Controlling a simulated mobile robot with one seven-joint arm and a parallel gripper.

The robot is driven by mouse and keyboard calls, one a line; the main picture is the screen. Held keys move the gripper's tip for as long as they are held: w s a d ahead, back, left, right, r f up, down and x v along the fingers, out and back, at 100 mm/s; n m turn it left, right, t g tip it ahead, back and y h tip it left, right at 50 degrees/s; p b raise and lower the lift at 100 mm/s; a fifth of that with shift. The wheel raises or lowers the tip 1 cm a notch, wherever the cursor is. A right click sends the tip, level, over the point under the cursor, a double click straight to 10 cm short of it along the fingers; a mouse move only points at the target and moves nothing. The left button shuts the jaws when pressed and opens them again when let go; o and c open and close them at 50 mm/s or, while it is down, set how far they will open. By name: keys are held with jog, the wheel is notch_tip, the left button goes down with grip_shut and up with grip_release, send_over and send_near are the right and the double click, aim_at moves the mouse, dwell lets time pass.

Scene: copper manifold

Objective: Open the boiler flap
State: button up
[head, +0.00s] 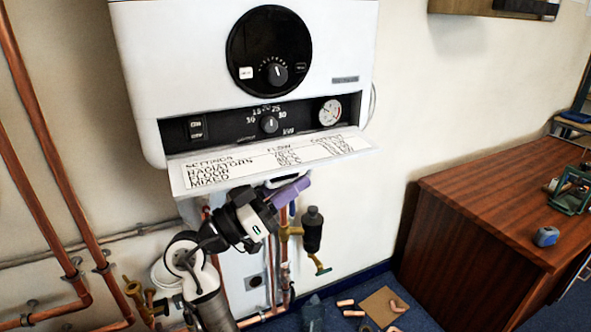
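The white boiler (145,60) hangs on the wall in the head view. Its flap (178,178) is hinged down below the black control panel (230,124) and juts outward, with a printed settings table facing up. The panel behind it is exposed, with a switch, a knob and a gauge. My gripper (290,192), with purple on its end, is just below the flap's lower edge, right of its middle. I cannot tell whether it touches the flap's underside. Its fingertips are too small and overlapped to show whether they are open or shut.
Copper pipes (45,130) run down the wall at left. Valves and a black cylinder (313,230) hang below the boiler, close to my gripper. A wooden desk (480,215) with a blue tape measure (546,236) stands at right. Copper fittings lie on the floor around a brown board (378,302).

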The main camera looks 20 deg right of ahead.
jog(key=shift+d+r, duration=0.25)
jog(key=shift+d, duration=0.4)
